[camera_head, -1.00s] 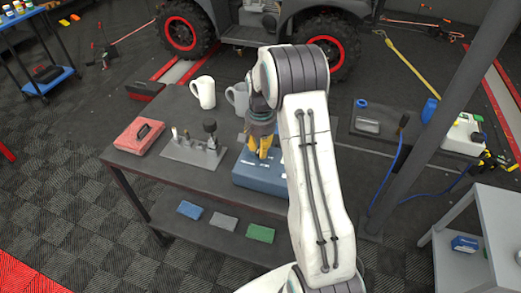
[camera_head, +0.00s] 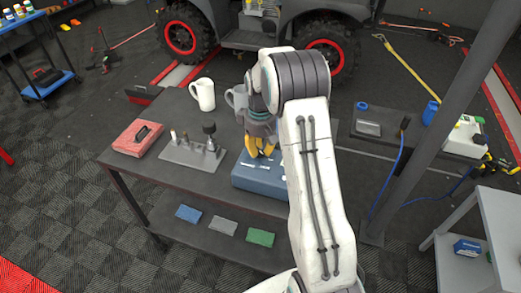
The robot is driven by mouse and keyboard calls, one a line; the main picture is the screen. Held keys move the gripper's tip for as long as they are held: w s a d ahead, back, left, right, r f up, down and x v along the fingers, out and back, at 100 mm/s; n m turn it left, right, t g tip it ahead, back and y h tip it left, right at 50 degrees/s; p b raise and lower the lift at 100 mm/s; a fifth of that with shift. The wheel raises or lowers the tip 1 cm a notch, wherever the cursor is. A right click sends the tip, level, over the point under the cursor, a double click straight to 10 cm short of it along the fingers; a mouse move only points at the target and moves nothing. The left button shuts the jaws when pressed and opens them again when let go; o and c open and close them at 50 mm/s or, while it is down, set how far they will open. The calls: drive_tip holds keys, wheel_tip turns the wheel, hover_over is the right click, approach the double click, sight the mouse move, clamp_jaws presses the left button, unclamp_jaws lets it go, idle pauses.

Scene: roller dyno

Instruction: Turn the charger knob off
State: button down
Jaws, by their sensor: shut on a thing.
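The charger is a blue box (camera_head: 258,179) on the dark workbench (camera_head: 145,180), at its front right. My gripper (camera_head: 262,152) points down at the top of the charger with its yellow fingers together. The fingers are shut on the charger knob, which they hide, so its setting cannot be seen. White marks show on the charger's top beside the fingers. My white arm covers the charger's right end.
A grey tool holder (camera_head: 192,155) and a red case (camera_head: 137,140) lie to the left. A dark post (camera_head: 440,110) rises on the right.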

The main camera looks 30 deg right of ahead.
sight(259, 149)
drive_tip(key=n, duration=0.6)
drive_tip(key=shift+w+a+n, duration=0.1)
drive_tip(key=shift+w+n, duration=0.05)
drive_tip(key=shift+n, duration=0.15)
idle(0.3)
drive_tip(key=c, duration=1)
unclamp_jaws()
drive_tip(key=shift+c, duration=0.2)
wheel_tip(259, 149, up, 12)
